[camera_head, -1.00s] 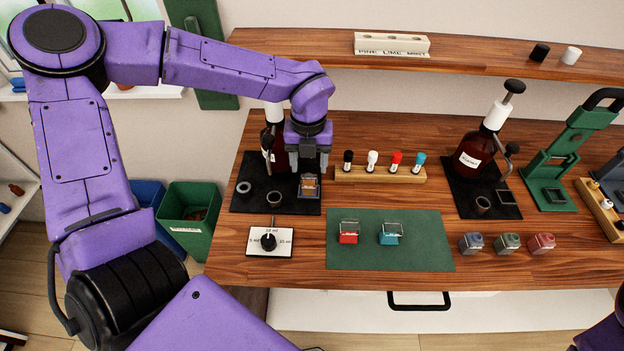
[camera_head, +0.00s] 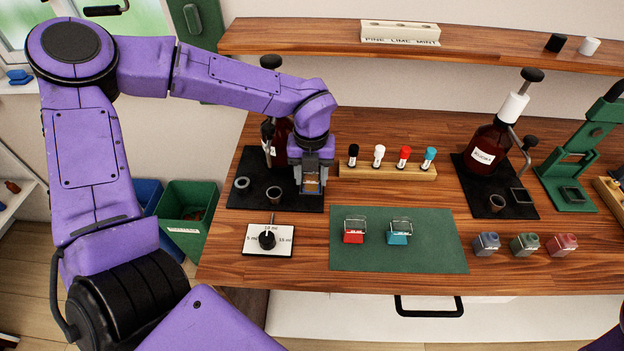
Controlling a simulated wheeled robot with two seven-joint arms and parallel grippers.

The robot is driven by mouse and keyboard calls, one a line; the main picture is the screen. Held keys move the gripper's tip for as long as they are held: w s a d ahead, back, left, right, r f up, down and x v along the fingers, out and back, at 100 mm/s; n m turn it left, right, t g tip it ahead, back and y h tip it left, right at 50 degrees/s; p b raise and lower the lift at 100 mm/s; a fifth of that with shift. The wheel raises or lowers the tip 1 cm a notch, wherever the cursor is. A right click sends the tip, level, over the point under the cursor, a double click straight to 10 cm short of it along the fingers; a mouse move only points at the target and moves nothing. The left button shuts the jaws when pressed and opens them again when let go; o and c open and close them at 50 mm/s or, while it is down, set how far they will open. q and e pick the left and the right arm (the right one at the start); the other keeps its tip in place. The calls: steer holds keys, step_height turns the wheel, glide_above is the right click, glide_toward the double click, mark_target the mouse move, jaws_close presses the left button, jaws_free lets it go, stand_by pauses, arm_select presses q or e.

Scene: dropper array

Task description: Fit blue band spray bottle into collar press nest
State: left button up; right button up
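My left gripper (camera_head: 313,184) points down over the right part of the left black mat. A small amber item with a bluish edge (camera_head: 311,187) shows between its fingers. It may be the blue band spray bottle, but most of it is hidden, and whether the fingers press on it cannot be told. The green collar press (camera_head: 578,152) stands at the right, with a square nest (camera_head: 572,194) on its base; nothing shows in the nest. My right gripper is not in view.
A green mat (camera_head: 435,257) holds a red and a teal bottle in wire frames. Several capped vials stand in a wooden rack (camera_head: 375,173). Dark brown pump bottles stand on two black mats. Three small jars sit at the front right. A dial plate (camera_head: 254,247) lies at the front left.

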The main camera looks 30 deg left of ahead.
arm_select(q)
steer(key=shift+r+p, duration=2.2)
steer(key=shift+r, duration=0.4)
steer(key=shift+f, duration=0.1)
